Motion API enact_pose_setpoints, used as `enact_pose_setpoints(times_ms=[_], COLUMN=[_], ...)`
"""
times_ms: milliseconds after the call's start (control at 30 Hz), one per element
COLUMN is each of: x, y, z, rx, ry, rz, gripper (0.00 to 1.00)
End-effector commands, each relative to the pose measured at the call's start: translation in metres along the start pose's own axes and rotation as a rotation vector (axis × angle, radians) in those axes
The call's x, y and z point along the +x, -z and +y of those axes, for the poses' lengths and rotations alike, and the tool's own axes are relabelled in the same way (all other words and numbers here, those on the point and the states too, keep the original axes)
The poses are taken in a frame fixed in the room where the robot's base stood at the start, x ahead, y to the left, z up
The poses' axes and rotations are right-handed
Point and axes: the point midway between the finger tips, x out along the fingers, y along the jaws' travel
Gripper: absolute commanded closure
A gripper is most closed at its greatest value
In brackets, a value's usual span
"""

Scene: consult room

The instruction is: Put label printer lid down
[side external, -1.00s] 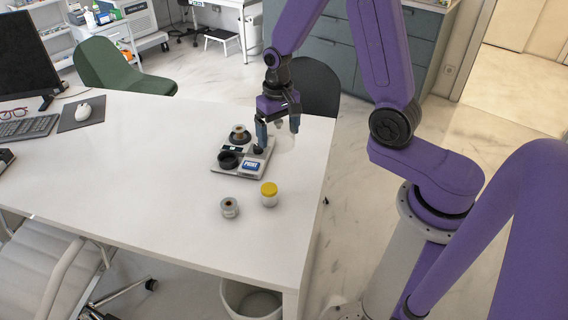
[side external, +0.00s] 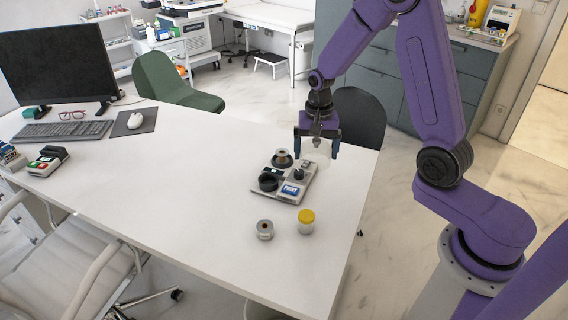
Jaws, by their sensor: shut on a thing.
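The label printer (side external: 305,184) is a light grey unit on the white desk, with a blue PRINT panel, a dark ring and a spool on top. My gripper (side external: 317,154) is above the printer's back right side, pointing down with its blue fingers set wide apart. It is shut on a faint, see-through piece that looks like the clear lid (side external: 320,155); its outline is hard to make out. The lid appears raised, and whether it touches the printer cannot be told.
A yellow-capped jar (side external: 306,222) and a small metallic spool (side external: 265,230) stand in front of the printer. A dark chair (side external: 359,115) is behind the desk edge.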

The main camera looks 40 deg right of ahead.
Motion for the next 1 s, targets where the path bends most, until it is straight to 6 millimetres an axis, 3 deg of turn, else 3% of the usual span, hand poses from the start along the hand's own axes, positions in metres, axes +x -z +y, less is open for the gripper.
enact_pose_setpoints(times_ms=[200,400,1000], x=[0.002,0.002,0.008], y=[0.033,0.051,0.064], z=[-0.005,-0.006,-0.013], rx=[0.367,0.57,0.627], ry=[0.0,0.0,0.0], rz=[0.0,0.0,0.0], gripper=[0.36,0.36,0.36])
